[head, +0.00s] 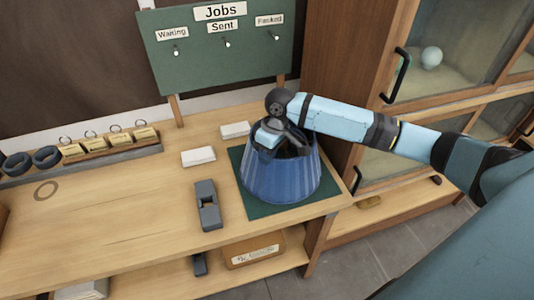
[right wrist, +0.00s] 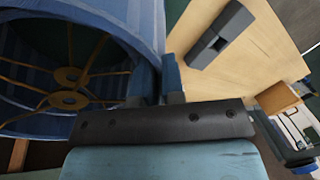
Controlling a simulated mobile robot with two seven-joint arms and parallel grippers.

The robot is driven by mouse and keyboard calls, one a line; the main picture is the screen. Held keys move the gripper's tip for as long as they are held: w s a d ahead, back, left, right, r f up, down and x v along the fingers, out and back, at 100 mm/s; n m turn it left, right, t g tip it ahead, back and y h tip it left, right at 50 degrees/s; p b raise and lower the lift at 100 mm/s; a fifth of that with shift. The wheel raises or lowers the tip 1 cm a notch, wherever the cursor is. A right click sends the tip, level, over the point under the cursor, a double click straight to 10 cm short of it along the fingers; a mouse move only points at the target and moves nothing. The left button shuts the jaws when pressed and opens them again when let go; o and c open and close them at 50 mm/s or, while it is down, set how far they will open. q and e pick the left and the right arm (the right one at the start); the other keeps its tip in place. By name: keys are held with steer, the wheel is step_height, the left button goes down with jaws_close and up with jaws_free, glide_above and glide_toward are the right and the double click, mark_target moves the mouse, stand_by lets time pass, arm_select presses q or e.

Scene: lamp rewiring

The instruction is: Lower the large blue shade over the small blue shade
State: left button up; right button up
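The large blue shade (head: 280,178), ribbed and wider at the bottom, is upright over the dark green mat (head: 236,156) at the bench's right end. My right gripper (head: 287,146) is at its top rim. In the right wrist view my right gripper (right wrist: 159,78) has one finger on each side of the shade's wall (right wrist: 152,28), closed on it. Inside the shade, two brass rings (right wrist: 67,77) with thin spokes show, one near the other. I cannot make out the small blue shade separately; the large one hides what is beneath. My left gripper is out of view.
A grey block-like tool (head: 208,205) lies left of the mat. White boxes (head: 198,156) lie behind it. A green Jobs board (head: 220,65) stands at the back. A tagged rack (head: 90,152) is at left. A glass-door cabinet (head: 400,95) stands at right.

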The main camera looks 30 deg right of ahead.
steer(key=o, duration=0.3)
steer(key=shift+o, duration=0.2)
steer(key=b+v, duration=0.1)
steer(key=v, duration=1.3)
steer(key=s+a+f+t+y+p, duration=0.1)
steer(key=s+a+f+t+y, duration=0.15)
steer(key=a+f, duration=0.5)
steer(key=s+a+f+t+y, duration=0.1)
steer(key=s+a+f+t, duration=0.3)
steer(key=f, duration=0.7)
steer(key=s+f+m+t+h, duration=0.1)
steer(key=s+f, duration=0.3)
steer(key=s, duration=0.4)
steer(key=s+a+f+m+t+h+p, duration=0.1)
steer(key=s+f+t+h, duration=0.1)
steer(key=s+f, duration=0.3)
steer(key=s+t, duration=0.1)
steer(key=s, duration=0.1)
steer(key=shift+s+a+t, duration=0.35)
steer(key=shift+s, duration=0.05)
